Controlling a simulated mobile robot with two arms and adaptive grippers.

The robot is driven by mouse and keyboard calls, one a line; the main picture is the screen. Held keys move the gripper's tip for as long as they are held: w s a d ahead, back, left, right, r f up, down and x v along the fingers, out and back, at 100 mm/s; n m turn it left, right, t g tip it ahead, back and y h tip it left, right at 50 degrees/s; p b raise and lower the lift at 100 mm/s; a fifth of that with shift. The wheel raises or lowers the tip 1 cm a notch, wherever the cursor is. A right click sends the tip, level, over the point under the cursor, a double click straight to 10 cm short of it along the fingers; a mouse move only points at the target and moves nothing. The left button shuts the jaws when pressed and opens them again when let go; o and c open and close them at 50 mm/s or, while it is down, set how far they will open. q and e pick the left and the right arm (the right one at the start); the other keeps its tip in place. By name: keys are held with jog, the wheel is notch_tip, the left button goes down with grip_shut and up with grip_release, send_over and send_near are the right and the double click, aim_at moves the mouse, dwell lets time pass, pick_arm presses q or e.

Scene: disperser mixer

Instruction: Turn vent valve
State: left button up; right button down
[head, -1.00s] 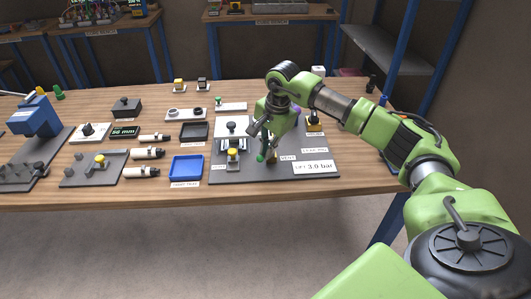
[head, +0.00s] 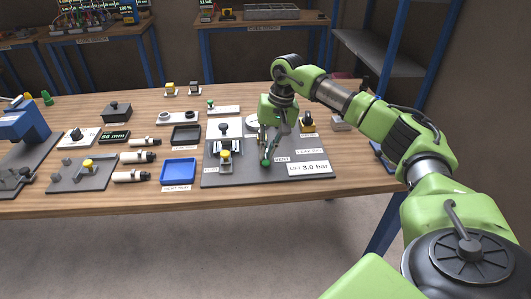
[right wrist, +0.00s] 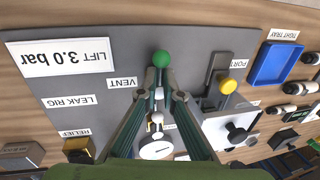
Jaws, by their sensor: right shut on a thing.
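The vent valve shows as a green ball-tipped lever (right wrist: 161,59) beside the VENT label (right wrist: 122,83) on the grey panel (right wrist: 185,42). In the head view its green ball (head: 265,162) is at the panel's front middle. My right gripper (right wrist: 160,84) comes down over the valve and is shut on the lever just behind the ball, which sticks out past the fingertips. In the head view the right gripper (head: 271,150) hides much of the valve body. A white round gauge (right wrist: 156,150) sits between the fingers in the wrist view. My left gripper is in neither view.
The yellow-knobbed port valve (head: 225,154) stands close left of the right gripper. A "LIFT 3.0 bar" display (head: 308,168) lies to its right. A blue tray (head: 179,171) lies left of the panel.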

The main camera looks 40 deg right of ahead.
jog(key=shift+n, duration=0.3)
jog(key=c, duration=2.2)
grip_release()
jog(key=shift+d+r, duration=0.1)
jog(key=r, duration=0.4)
jog(key=s+d+r, duration=0.1)
jog(key=r, duration=0.2)
jog(key=d+r, duration=0.1)
jog(key=r, duration=0.3)
jog(key=shift+s+r, duration=0.15)
jog(key=shift+r, duration=0.2)
